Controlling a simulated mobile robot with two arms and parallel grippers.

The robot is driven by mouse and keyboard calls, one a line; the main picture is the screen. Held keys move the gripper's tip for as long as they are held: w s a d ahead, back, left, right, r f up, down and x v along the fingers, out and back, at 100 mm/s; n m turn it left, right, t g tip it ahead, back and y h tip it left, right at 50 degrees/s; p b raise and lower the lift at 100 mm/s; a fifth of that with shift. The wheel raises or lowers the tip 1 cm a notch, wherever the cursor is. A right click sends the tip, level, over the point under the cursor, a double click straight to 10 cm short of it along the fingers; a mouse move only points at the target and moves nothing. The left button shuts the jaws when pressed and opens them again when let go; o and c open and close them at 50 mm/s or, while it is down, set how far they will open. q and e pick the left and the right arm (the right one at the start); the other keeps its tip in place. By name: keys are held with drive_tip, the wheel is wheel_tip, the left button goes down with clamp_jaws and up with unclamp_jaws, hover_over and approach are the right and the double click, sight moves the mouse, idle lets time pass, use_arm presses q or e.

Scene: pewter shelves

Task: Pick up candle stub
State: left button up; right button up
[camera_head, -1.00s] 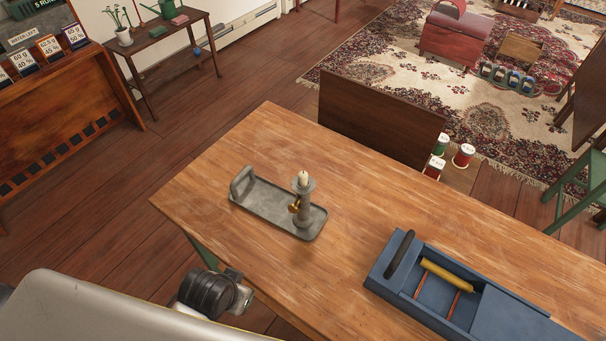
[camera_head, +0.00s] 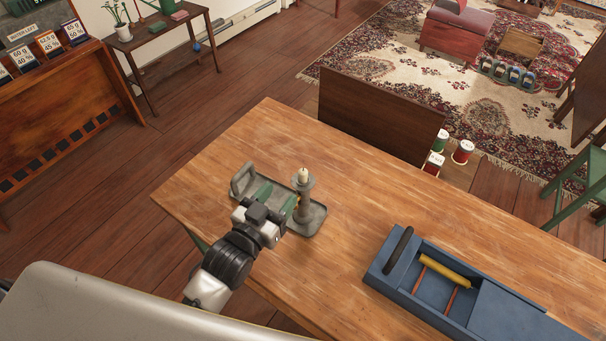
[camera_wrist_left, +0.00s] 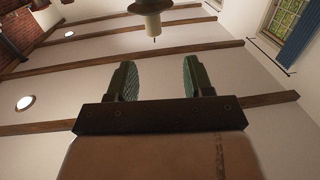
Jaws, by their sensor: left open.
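The cream candle stub (camera_head: 303,174) stands upright in the top of a grey pewter candlestick (camera_head: 304,207) with a small brass knob. The candlestick stands at the right end of a grey tray (camera_head: 313,226) with a raised handle at its left end. My left gripper (camera_head: 277,199) is open and empty over the tray, to the left of the candlestick. Its green pads are apart and partly hide the tray. In the left wrist view the candle stub (camera_wrist_left: 153,25) shows upside down beyond the open fingers (camera_wrist_left: 157,80). My right gripper is not in view.
A blue box (camera_head: 372,283) with a black handle and a yellow roll (camera_head: 447,271) sits on the wooden table (camera_head: 350,230) to the right. A dark wooden panel (camera_head: 380,113) stands beyond the table's far edge. The table is clear between the tray and the box.

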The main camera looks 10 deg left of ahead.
sight(301, 174)
use_arm(q)
drive_tip(key=x, duration=0.3)
drive_tip(key=p+x, duration=0.1)
drive_tip(key=x, duration=0.2)
drive_tip(key=shift+w+d, duration=0.3)
drive_tip(key=x, duration=0.2)
drive_tip(key=p+x, duration=0.1)
drive_tip(key=x, duration=0.1)
drive_tip(key=shift+d+f, duration=0.25)
drive_tip(key=shift+s, duration=0.1)
drive_tip(key=shift+c, duration=0.3)
clamp_jaws()
drive_tip(key=shift+r, duration=0.1)
